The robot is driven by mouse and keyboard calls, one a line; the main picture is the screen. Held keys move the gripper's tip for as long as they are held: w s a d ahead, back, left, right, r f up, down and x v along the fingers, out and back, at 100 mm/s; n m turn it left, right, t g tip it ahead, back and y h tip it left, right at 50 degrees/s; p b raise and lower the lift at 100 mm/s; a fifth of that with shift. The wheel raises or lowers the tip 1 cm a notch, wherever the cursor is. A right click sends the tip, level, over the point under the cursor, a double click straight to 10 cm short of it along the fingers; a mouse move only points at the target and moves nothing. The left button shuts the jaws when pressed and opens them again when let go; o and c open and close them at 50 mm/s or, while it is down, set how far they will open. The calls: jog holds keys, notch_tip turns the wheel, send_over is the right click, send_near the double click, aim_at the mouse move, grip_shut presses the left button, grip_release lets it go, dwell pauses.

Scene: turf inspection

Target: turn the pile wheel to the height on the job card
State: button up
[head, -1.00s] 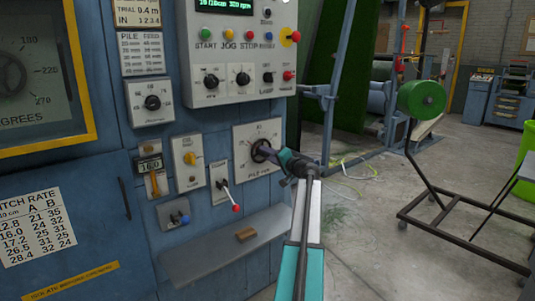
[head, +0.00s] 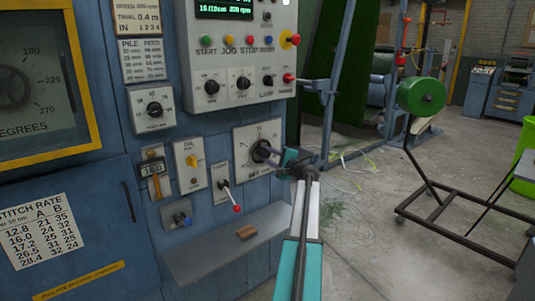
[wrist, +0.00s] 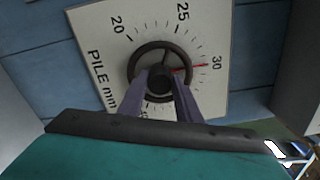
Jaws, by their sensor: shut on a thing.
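The pile wheel (wrist: 181,54) is a dark round handwheel on a white dial plate (wrist: 215,90) marked "PILE mm". In the wrist view the numbers 20, 25 and 30 are readable, and a red line (wrist: 200,66) beside the wheel points at about 30. Another number low on the plate is hidden by my fingers. My gripper (wrist: 160,82) is shut on the wheel's dark centre. In the head view my gripper (head: 277,155) reaches the wheel (head: 261,150) from the right.
A "PILE / FEED" table (head: 142,60) hangs left of the control panel (head: 245,90). A green roll on a stand (head: 421,97) is to the right.

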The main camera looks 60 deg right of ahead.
jog(key=shift+m, duration=0.3)
jog(key=o, duration=1.1)
jog(key=shift+s, duration=0.1)
jog(key=v, duration=1.3)
jog(key=shift+s+a, duration=0.2)
jog(key=shift+s, duration=0.05)
